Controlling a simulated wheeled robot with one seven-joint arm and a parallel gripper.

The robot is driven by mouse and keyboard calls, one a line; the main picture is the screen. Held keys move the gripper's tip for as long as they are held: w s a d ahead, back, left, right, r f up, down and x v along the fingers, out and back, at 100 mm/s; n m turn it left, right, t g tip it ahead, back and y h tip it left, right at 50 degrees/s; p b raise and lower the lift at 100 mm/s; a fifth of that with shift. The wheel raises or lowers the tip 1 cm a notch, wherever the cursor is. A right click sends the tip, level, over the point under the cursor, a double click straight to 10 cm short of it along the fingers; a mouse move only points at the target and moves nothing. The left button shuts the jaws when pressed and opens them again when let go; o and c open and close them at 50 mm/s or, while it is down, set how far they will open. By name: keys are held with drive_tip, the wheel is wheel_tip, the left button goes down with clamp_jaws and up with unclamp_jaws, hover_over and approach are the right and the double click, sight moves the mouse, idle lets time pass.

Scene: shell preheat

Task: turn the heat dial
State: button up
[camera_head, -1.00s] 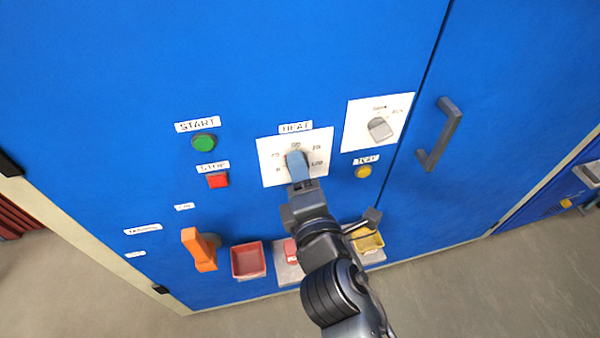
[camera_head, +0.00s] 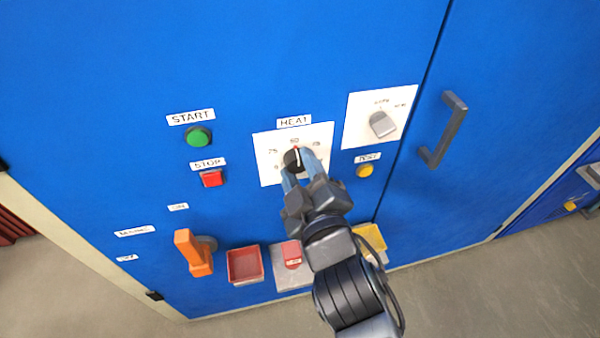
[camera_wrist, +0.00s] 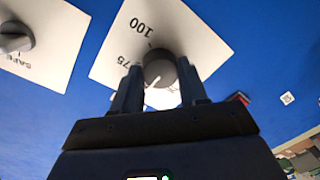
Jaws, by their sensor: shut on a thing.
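The heat dial (camera_head: 297,156) is a dark round knob with a pale and red pointer mark, on a white plate (camera_head: 265,146) labelled HEAT on the blue cabinet. In the head view its pointer is turned up, near the middle mark. My gripper (camera_head: 300,171) is shut on the dial, with one blue-grey finger on each side. In the wrist view the dial (camera_wrist: 159,70) sits between the two fingers (camera_wrist: 160,88), beside the printed 75 and 100. The fingers hide part of the dial and the plate's lower scale.
A grey selector knob (camera_head: 382,124) and a yellow button (camera_head: 365,171) are to the right, with a door handle (camera_head: 446,130) beyond. Green (camera_head: 198,137) and red (camera_head: 212,179) buttons are left. An orange lever (camera_head: 193,252) and a red tray (camera_head: 245,265) are below.

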drive_tip(key=m+b, duration=0.1)
drive_tip(key=m, duration=0.2)
drive_tip(key=m+b, duration=0.1)
drive_tip(key=m, duration=0.1)
drive_tip(key=shift+d+f+b, duration=0.1)
drive_tip(key=shift+f+b, duration=0.15)
drive_tip(key=shift+b, duration=0.1)
drive_tip(key=m+b, duration=0.2)
drive_tip(key=m, duration=0.4)
drive_tip(key=shift+y, duration=0.4)
drive_tip(key=shift+b, duration=0.3)
drive_tip(key=o, duration=1.1)
drive_tip(key=shift+r, duration=0.15)
drive_tip(key=shift+c, duration=0.2)
drive_tip(key=v, duration=0.7)
drive_tip(key=shift+s, duration=0.35)
drive_tip(key=shift+d, duration=0.1)
